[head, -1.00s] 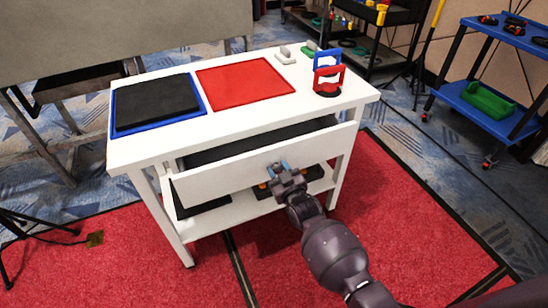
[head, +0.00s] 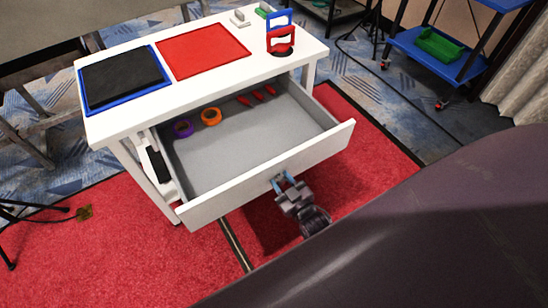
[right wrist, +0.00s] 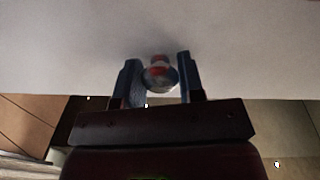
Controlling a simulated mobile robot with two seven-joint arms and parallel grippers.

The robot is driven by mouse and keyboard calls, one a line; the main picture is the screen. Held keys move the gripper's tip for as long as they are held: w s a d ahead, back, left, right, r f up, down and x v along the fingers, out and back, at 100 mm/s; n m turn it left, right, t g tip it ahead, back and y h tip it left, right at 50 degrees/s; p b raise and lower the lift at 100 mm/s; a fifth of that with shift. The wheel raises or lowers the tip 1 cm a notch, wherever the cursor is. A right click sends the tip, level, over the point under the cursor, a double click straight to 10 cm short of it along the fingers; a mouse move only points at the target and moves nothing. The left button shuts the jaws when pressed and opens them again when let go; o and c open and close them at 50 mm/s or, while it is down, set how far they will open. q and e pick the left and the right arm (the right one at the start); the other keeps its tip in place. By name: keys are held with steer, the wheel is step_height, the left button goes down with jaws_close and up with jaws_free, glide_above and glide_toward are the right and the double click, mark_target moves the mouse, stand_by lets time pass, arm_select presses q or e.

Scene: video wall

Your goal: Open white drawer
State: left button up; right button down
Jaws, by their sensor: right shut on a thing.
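The white drawer (head: 265,182) of the white table (head: 205,92) is pulled well out, and its grey inside shows in the head view. My right gripper (head: 283,179) is at the middle of the drawer front. In the right wrist view its blue fingers stand on both sides of a round, shiny knob (right wrist: 158,76) on the white front (right wrist: 70,45), and the gripper is shut on it. The head view mostly hides the knob behind the fingers. My left gripper is not in view.
The drawer holds a purple ring (head: 183,128), an orange ring (head: 211,116) and red items (head: 257,96). A black-topped blue tray (head: 84,97), a red panel (head: 203,50) and upright handled tools (head: 281,40) are on the table. Red carpet (head: 390,148) lies around the drawer.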

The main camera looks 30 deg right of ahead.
steer(key=shift+s, duration=1.5)
steer(key=c, duration=0.7)
jaws_free()
steer(key=shift+c, duration=0.2)
steer(key=shift+d, duration=0.1)
